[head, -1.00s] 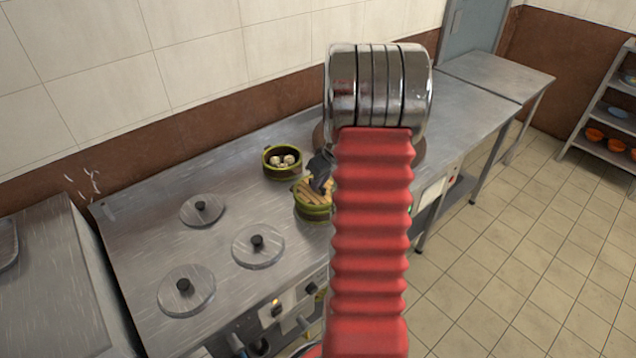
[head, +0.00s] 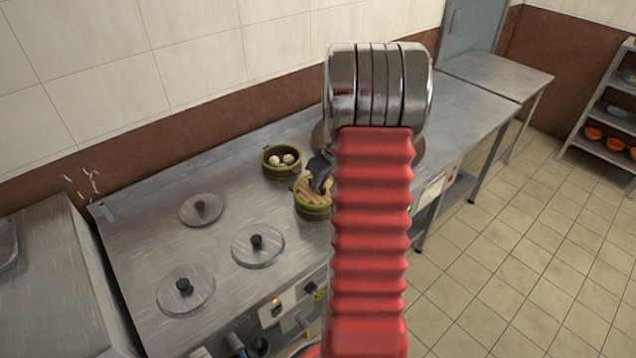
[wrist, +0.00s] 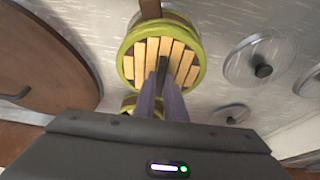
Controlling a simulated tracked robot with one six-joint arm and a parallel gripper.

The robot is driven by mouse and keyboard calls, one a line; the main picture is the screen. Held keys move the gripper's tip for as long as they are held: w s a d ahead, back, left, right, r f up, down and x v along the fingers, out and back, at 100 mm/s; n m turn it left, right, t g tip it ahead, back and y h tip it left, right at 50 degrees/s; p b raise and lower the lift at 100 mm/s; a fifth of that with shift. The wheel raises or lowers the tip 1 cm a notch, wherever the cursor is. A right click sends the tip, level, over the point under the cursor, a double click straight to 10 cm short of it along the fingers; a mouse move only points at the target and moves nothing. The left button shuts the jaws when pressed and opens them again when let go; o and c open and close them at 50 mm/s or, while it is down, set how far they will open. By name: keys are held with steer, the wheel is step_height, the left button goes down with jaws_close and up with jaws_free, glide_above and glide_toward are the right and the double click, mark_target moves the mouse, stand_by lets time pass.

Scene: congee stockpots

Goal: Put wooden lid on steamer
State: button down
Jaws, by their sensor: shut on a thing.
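The round wooden slatted lid (head: 315,192) sits at the top of the near green steamer body (head: 313,212); whether it rests there fully is unclear. In the wrist view the slatted lid (wrist: 135,68) shows inside a green ring. My gripper (head: 322,170) reaches down onto the lid's middle; in the wrist view my gripper (wrist: 161,72) is shut on a dark part there, apparently its handle. An open green steamer (head: 268,170) with pale buns stands just behind. In the wrist view a green steamer rim (wrist: 128,103) is mostly hidden behind my gripper.
Several round metal lids with black knobs, such as one (head: 258,248), lie on the steel stove top to the left. A large brown disc (wrist: 40,60) lies beside the steamer. Tiled wall stands behind. My arm hides part of the counter.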

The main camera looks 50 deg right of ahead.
steer(key=shift+f, duration=0.55)
steer(key=c, duration=2.1)
jaws_free()
steer(key=shift+r, duration=0.1)
steer(key=v, duration=1)
steer(key=shift+s+r, duration=0.25)
steer(key=shift+r, duration=0.1)
steer(key=shift+a, duration=0.1)
